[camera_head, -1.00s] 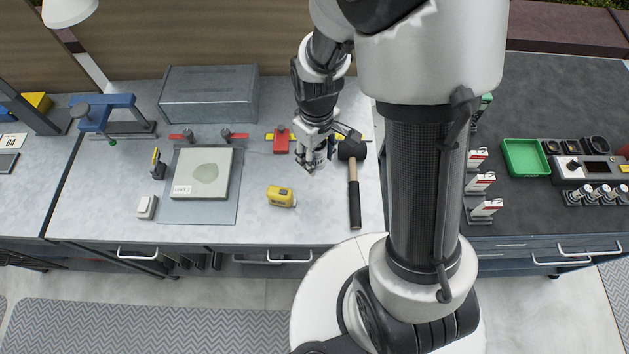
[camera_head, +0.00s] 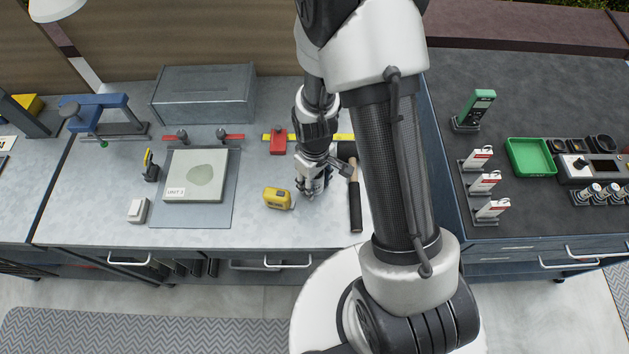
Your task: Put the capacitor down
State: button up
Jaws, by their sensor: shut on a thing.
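My gripper (camera_head: 309,190) points down over the light grey bench, between the yellow tape measure and the black mallet. It is shut on the capacitor (camera_head: 317,186), a small silvery cylinder that shows only in part between the fingers. The rest of it is hidden by the fingers. I cannot tell whether its lower end touches the bench top (camera_head: 255,232) or hangs just above it.
The yellow tape measure (camera_head: 277,198) lies close to the left. A panel marked UNIT (camera_head: 196,176) lies farther left. Several silvery cylinders (camera_head: 609,192) stand on the dark right-hand bench (camera_head: 520,220).

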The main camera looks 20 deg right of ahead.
jog(key=shift+f, duration=0.15)
jog(key=o, duration=1.3)
